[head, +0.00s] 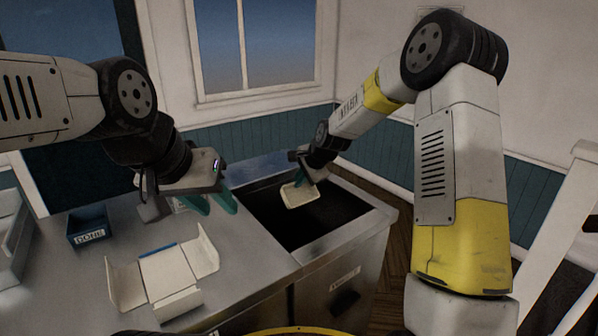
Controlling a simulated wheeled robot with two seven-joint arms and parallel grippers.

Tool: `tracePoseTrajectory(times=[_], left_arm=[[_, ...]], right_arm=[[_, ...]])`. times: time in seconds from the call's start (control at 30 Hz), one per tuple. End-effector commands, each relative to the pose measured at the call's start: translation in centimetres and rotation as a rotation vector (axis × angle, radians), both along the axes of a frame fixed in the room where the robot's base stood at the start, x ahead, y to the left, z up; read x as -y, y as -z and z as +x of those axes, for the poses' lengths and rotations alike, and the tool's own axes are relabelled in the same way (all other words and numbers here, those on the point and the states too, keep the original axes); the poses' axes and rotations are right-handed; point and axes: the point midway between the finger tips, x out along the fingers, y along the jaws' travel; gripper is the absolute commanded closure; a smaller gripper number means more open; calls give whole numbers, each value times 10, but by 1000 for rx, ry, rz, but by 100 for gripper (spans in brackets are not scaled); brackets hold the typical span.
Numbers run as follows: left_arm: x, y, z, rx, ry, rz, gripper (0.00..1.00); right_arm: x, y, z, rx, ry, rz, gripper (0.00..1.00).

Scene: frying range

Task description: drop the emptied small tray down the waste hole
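The small tray (299,196) is pale cream, with no food visible in it. It is in the head view over the dark waste hole (318,217), which opens in the top of a metal cabinet. My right gripper (303,178) is at the tray's far edge and appears shut on it, though the fingertips are mostly hidden. The tray looks tilted and clear of the hole's rim. My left gripper (222,203) hangs above the counter, left of the hole. Its two teal fingers are apart with nothing between them.
An unfolded white carton (167,272) lies on the metal counter (242,262). A small dark blue box (88,226) with a label stands to its left. A pale container (12,240) sits at the left edge. The wall and window are behind.

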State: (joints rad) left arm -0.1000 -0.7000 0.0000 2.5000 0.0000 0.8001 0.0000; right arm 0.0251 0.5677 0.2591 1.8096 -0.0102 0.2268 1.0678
Motion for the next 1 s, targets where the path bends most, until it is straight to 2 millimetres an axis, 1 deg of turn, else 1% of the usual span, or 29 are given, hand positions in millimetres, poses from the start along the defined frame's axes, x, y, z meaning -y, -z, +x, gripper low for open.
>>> tracePoseTrajectory(times=[0.13, 0.37, 0.4, 0.47, 0.5, 0.53, 0.87, 1.0], left_arm=[[0, 0, 0, 0, 0, 0, 64], [0, 0, 0, 0, 0, 0, 64], [0, 0, 0, 0, 0, 0, 64], [0, 0, 0, 0, 0, 0, 64], [0, 0, 0, 0, 0, 0, 64], [0, 0, 0, 0, 0, 0, 64], [0, 0, 0, 0, 0, 0, 64], [0, 0, 0, 0, 0, 0, 64]], right_arm=[[0, 4, 0, 2, 0, -1, 100], [0, 5, 0, 2, 0, -1, 100], [0, 5, 0, 2, 0, -1, 96], [0, 5, 0, 2, 0, -1, 85], [0, 5, 0, 2, 0, -1, 77], [0, 5, 0, 2, 0, -1, 73], [1, 3, 0, 2, 0, -1, 73], [7, -10, -7, 3, 3, 0, 73]])
